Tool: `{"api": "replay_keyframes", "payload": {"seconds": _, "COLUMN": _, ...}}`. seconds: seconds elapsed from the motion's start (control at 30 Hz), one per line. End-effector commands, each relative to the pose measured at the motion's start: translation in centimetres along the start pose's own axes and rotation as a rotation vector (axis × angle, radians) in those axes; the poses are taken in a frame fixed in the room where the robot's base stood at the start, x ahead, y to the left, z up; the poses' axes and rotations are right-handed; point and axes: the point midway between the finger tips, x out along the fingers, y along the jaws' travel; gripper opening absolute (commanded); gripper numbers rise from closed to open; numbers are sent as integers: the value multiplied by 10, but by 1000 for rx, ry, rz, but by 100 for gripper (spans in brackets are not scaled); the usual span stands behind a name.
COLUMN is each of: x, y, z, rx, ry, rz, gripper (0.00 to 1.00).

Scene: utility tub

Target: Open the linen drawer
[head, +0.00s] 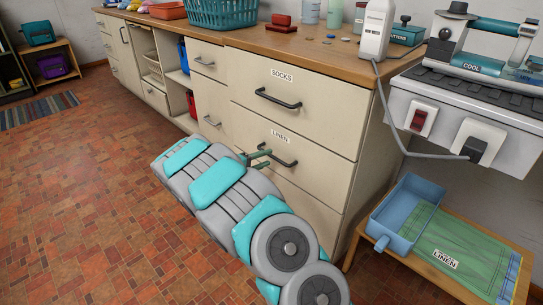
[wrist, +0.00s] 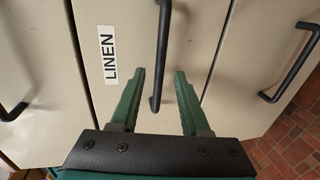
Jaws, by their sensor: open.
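The linen drawer (head: 315,170) is the cream front marked LINEN below the SOCKS drawer in the head view, and it sits flush and shut. Its dark bar handle (head: 285,159) is partly hidden by my gripper (head: 259,157). In the wrist view the LINEN label (wrist: 109,53) is left of the handle (wrist: 161,55). My gripper (wrist: 158,90) is open there, with one green finger on each side of the handle. The handle's near end lies between the fingers, with gaps on both sides. I cannot tell how deep it sits.
The SOCKS drawer (head: 290,105) above is shut. Its counter (head: 250,35) carries a teal basket (head: 221,12) and a white bottle (head: 376,30). At right, a low wooden stand (head: 415,268) bears a blue tray (head: 393,231) and a green LINEN-labelled item (head: 470,250). Tiled floor (head: 70,200) at left is clear.

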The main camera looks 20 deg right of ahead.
Motion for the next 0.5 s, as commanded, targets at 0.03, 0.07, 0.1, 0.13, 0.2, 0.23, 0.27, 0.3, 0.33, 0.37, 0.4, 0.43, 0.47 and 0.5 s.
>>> {"api": "replay_keyframes", "payload": {"seconds": 0.03, "x": 8, "y": 0, "z": 1, "rx": 0, "ry": -3, "rz": -1, "gripper": 46}}
{"api": "replay_keyframes", "payload": {"seconds": 0.07, "x": 12, "y": 0, "z": 1, "rx": 0, "ry": -2, "rz": -1, "gripper": 46}}
{"api": "replay_keyframes", "payload": {"seconds": 0.1, "x": 17, "y": 1, "z": 0, "rx": 0, "ry": -1, "rz": 0, "gripper": 46}}
{"api": "replay_keyframes", "payload": {"seconds": 0.13, "x": 21, "y": 1, "z": 0, "rx": 0, "ry": -2, "rz": -1, "gripper": 46}}
{"api": "replay_keyframes", "payload": {"seconds": 0.2, "x": 28, "y": 1, "z": 0, "rx": 0, "ry": -1, "rz": 0, "gripper": 46}}
{"api": "replay_keyframes", "payload": {"seconds": 0.23, "x": 30, "y": 1, "z": 0, "rx": 1, "ry": -1, "rz": 0, "gripper": 46}}
{"api": "replay_keyframes", "payload": {"seconds": 0.27, "x": 31, "y": 1, "z": 0, "rx": 1, "ry": -1, "rz": 0, "gripper": 46}}
{"api": "replay_keyframes", "payload": {"seconds": 0.3, "x": 33, "y": 1, "z": 0, "rx": 1, "ry": -1, "rz": 0, "gripper": 46}}
{"api": "replay_keyframes", "payload": {"seconds": 0.33, "x": 34, "y": 1, "z": 0, "rx": 1, "ry": 0, "rz": 0, "gripper": 46}}
{"api": "replay_keyframes", "payload": {"seconds": 0.37, "x": 35, "y": 1, "z": 0, "rx": 1, "ry": 0, "rz": 1, "gripper": 46}}
{"api": "replay_keyframes", "payload": {"seconds": 0.4, "x": 35, "y": 1, "z": 0, "rx": 1, "ry": 0, "rz": 1, "gripper": 46}}
{"api": "replay_keyframes", "payload": {"seconds": 0.43, "x": 36, "y": 1, "z": 0, "rx": 1, "ry": 0, "rz": 1, "gripper": 46}}
{"api": "replay_keyframes", "payload": {"seconds": 0.47, "x": 36, "y": 1, "z": 0, "rx": 0, "ry": 0, "rz": 1, "gripper": 46}}
{"api": "replay_keyframes", "payload": {"seconds": 0.5, "x": 36, "y": 1, "z": 0, "rx": 1, "ry": 0, "rz": 1, "gripper": 46}}
